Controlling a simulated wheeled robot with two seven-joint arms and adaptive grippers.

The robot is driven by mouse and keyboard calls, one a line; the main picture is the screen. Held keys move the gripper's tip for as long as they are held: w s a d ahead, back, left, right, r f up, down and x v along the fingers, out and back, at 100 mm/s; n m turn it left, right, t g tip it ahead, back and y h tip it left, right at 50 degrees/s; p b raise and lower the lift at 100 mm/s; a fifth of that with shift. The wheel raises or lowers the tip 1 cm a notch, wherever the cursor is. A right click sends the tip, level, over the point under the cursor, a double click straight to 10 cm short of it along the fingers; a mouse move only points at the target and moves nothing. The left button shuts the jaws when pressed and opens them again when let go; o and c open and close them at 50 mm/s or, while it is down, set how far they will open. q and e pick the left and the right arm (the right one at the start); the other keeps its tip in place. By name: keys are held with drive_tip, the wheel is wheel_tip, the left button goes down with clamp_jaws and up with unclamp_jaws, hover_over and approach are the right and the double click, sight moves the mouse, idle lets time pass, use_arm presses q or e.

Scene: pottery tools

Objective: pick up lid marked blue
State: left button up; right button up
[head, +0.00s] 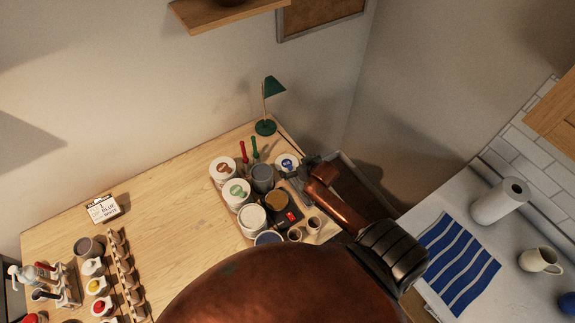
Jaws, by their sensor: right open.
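A white round lid with a blue mark (286,161) is at the back right of the cluster of jars on the wooden table. My right gripper (295,179) is just in front of and right of this lid, with its fingers open and pointing left. Whether it touches the lid I cannot tell. Other white lids stand to the left: one with a brown-red mark (222,169) and one with a green mark (237,191). My left gripper is out of view.
A grey jar (262,177), a brown-topped jar (277,202) and small cups (314,224) crowd around the gripper. A green lamp (266,126) stands behind. A striped cloth (459,263) lies on the right counter.

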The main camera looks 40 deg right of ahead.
sight(287, 164)
drive_tip(key=shift+p+x, duration=0.65)
drive_tip(key=shift+x, duration=2.8)
drive_tip(key=shift+s+a+f, duration=0.1)
drive_tip(key=shift+s+a, duration=0.05)
drive_tip(key=shift+c, duration=0.7)
drive_tip(key=c, duration=1.3)
